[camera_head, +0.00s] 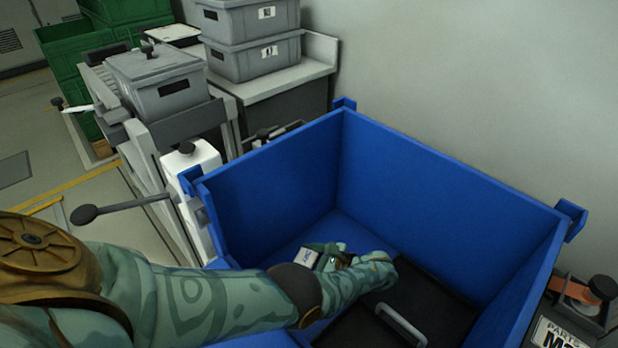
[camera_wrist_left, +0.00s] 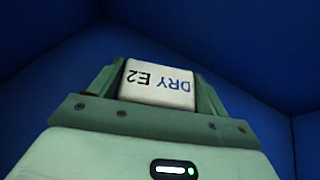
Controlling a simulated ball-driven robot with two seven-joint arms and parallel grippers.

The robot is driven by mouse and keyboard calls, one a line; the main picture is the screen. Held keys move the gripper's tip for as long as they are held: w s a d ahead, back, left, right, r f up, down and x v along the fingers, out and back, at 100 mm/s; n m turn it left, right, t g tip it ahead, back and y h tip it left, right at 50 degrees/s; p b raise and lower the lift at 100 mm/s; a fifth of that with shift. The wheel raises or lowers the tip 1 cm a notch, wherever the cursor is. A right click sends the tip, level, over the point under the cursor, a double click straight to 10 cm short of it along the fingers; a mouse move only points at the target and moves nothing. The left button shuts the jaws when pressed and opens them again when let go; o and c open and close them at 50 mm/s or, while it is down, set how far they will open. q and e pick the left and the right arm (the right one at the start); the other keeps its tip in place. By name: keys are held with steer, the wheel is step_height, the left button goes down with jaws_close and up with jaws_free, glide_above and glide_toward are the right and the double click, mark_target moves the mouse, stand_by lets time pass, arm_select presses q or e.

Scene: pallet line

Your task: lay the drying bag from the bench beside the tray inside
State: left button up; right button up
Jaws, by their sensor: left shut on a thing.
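The drying bag (camera_wrist_left: 158,86) is a small white packet printed "DRY E2", upside down in the left wrist view. My left gripper (camera_head: 318,254) is shut on it, with one green finger on each side. In the head view the bag (camera_head: 305,259) shows as a small pale patch at the fingertips, within the blue bin (camera_head: 280,185). A dark flat tray or panel (camera_head: 445,303) with a grey handle lies in the bin, right of the gripper and partly behind my forearm. I cannot tell whether the bag touches the bin floor. My right gripper is out of view.
The bin's high blue walls surround the gripper. A conveyor with a grey lidded crate (camera_head: 160,85) and a bench with stacked grey crates (camera_head: 255,60) stand behind, left of the bin. Blue floor is bare around the bag.

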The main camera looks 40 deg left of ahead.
arm_select(q)
steer(key=o, duration=1)
steer(key=shift+f, duration=0.1)
steer(key=b+v, duration=0.1)
steer(key=v, duration=1)
steer(key=shift+w+d, duration=0.1)
steer(key=shift+d, duration=0.1)
steer(key=shift+w+d+r, duration=0.1)
steer(key=shift+d+r, duration=0.15)
steer(key=shift+r, duration=0.05)
